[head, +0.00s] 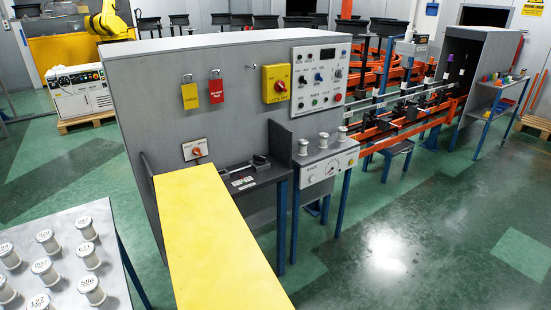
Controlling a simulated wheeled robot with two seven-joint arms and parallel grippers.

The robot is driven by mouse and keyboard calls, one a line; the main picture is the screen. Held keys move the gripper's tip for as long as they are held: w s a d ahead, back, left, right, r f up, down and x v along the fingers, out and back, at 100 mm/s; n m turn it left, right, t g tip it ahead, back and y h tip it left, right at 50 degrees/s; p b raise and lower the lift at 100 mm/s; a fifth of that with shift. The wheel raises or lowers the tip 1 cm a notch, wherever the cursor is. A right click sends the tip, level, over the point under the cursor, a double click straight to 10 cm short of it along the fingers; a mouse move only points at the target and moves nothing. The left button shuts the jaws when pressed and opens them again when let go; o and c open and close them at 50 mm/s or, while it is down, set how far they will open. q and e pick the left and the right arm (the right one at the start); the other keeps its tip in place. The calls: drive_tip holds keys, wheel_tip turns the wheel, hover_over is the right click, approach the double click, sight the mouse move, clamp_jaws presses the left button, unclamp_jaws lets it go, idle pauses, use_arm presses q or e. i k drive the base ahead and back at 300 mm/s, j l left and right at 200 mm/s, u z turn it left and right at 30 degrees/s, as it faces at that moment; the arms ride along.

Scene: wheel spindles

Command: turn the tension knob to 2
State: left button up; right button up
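No knob can be read as the tension knob from here; the labels and numbers are too small. A white box (323,177) on a blue-legged stand has a round dial (330,169) and small controls on its front. An orange-red rotary knob (196,151) sits on a white plate low on the grey cabinet wall. A white control panel (320,82) higher on the cabinet carries several coloured buttons and knobs. Their settings cannot be told. Neither of my grippers is in view.
A long yellow surface (215,240) runs from the bottom edge to the grey cabinet (230,90). A table with several white spools (75,215) stands at left. Spools (323,140) also stand on the white box. Green floor (420,230) is open at right.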

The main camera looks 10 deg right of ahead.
sight(258, 160)
drive_tip(key=i+l, duration=0.15)
drive_tip(key=l, duration=0.35)
drive_tip(key=i+l+u, duration=0.1)
drive_tip(key=l, duration=0.45)
drive_tip(key=i+l+u, duration=0.1)
drive_tip(key=l, duration=0.45)
drive_tip(key=i+l, duration=0.15)
drive_tip(key=l, duration=0.35)
